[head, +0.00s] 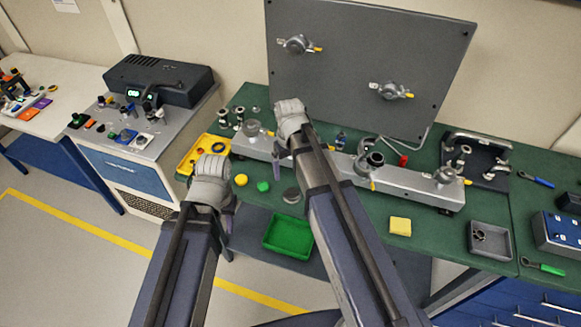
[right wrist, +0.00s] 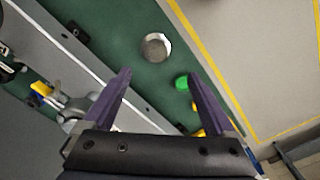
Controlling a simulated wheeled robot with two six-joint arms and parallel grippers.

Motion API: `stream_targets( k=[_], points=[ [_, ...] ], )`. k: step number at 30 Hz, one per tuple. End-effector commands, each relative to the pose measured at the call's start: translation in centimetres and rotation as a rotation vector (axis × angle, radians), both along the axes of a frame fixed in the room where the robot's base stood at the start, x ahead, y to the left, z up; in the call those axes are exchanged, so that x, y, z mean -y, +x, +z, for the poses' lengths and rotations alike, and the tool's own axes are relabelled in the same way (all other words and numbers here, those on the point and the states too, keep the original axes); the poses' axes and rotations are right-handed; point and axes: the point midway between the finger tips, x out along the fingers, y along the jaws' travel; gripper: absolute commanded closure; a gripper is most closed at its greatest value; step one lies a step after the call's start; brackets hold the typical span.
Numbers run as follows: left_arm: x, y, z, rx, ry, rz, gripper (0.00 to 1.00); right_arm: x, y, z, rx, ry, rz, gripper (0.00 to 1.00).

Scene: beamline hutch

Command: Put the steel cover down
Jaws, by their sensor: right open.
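A round grey metal disc, which looks like the steel cover (head: 291,195), lies flat on the green bench top near its front edge. In the right wrist view the steel cover (right wrist: 156,46) lies beyond the fingertips, apart from them. My right gripper (head: 281,165) is over the bench by the long grey rail; its fingers (right wrist: 159,76) are open with nothing between them. My left gripper (head: 228,214) hangs at the bench's front left edge; its fingers are mostly hidden by its own wrist, so its opening does not show.
A green ball (head: 263,186) and yellow ball (head: 241,180) lie left of the cover. The grey rail (head: 325,168) with valve fittings runs behind it. A yellow block (head: 400,226) and grey tray (head: 490,240) are to the right. A green bin (head: 288,237) sits below the bench edge.

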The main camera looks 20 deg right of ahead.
Motion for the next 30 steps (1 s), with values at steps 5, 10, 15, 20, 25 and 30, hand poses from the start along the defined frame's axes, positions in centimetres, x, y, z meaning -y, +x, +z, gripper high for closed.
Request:
stream_targets(
  k=[5, 10, 15, 20, 25, 30],
  points=[
    [0.0, 0.0, -0.1, 0.000, 0.000, 0.000, 0.65, -5.3, -6.3, 0.0, -0.019, -0.039, 0.064, 0.09],
    [0.0, 0.0, -0.1, 0.000, 0.000, 0.000, 0.65, -8.9, -11.9, 0.0, -0.029, -0.085, 0.116, 0.09],
    [0.0, 0.0, -0.1, 0.000, 0.000, 0.000, 0.65, -10.1, -14.1, 0.1, -0.031, -0.108, 0.135, 0.09],
    [0.0, 0.0, -0.1, 0.000, 0.000, 0.000, 0.65, -10.2, -14.0, 0.1, -0.031, -0.109, 0.133, 0.09],
    [0.0, 0.0, -0.3, 0.000, 0.000, 0.000, 0.65, -10.2, -14.0, -0.2, -0.031, -0.109, 0.134, 0.09],
    [0.0, 0.0, -2.8, 0.000, 0.000, -0.001, 0.65, -10.2, -14.0, -2.6, -0.031, -0.108, 0.135, 0.09]
  ],
)
